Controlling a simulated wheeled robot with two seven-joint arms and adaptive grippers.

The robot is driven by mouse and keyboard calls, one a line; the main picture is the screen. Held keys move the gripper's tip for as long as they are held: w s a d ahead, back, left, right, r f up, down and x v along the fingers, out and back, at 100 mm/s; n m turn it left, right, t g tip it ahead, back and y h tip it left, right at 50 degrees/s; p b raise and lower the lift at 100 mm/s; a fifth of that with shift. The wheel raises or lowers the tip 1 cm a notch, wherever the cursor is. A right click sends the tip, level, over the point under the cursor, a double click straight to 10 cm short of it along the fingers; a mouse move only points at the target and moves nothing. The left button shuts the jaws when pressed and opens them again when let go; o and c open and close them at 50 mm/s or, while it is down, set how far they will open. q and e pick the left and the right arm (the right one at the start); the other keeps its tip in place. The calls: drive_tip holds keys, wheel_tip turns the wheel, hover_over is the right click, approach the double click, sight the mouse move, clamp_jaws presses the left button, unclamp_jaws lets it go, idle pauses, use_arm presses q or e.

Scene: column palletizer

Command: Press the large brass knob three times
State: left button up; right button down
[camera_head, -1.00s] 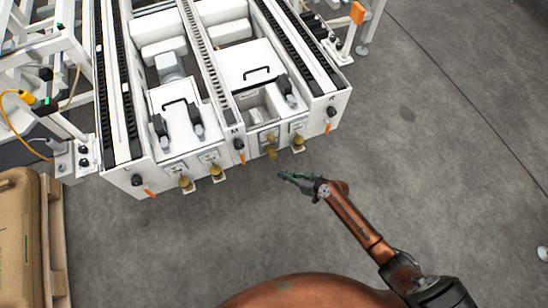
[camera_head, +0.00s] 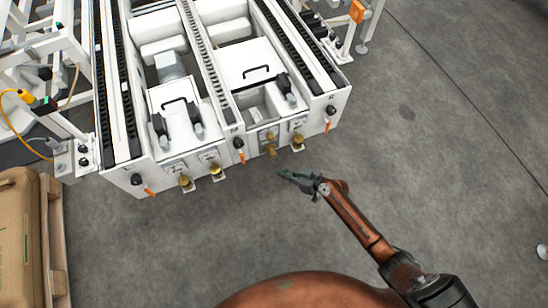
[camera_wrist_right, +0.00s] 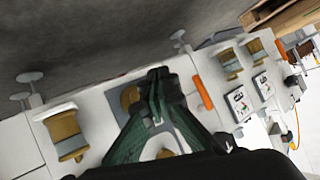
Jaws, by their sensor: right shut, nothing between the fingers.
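Several brass knobs stick out of the front of the white conveyor machine. In the head view, one brass knob (camera_head: 271,151) sits just right of the centre post, and another (camera_head: 298,143) is to its right. My right gripper (camera_head: 281,173) is shut and empty, a little in front of and below the first knob, apart from it in this view. In the right wrist view, the shut fingers (camera_wrist_right: 158,76) partly cover a brass knob (camera_wrist_right: 129,97); contact cannot be told. A big brass knob (camera_wrist_right: 65,134) stands clear at left. My left gripper is out of view.
Two more brass knobs (camera_head: 184,181) (camera_head: 215,169) sit on the left half of the machine front (camera_head: 150,176). Orange-tipped switches (camera_head: 241,157) stand between. A pallet with a brown load (camera_head: 20,235) is at lower left.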

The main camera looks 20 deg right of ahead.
idle(0.6)
drive_tip(key=s+a+f+g+h, duration=0.1)
drive_tip(key=s+a+f+g, duration=0.1)
drive_tip(key=s, duration=1.1)
drive_tip(key=s+a+f+g+h, duration=0.1)
drive_tip(key=s+f+g, duration=0.15)
drive_tip(key=s, duration=1.05)
drive_tip(key=s+d+r+m+g+h, duration=0.1)
drive_tip(key=s+d+r+m+h, duration=0.1)
drive_tip(key=s, duration=0.8)
drive_tip(key=s+d+r+m+g+h, duration=0.2)
drive_tip(key=s+d+r, duration=0.3)
drive_tip(key=s, duration=0.4)
drive_tip(key=shift+s+d+r, duration=0.2)
drive_tip(key=shift+s+r, duration=0.15)
drive_tip(key=shift+r, duration=0.25)
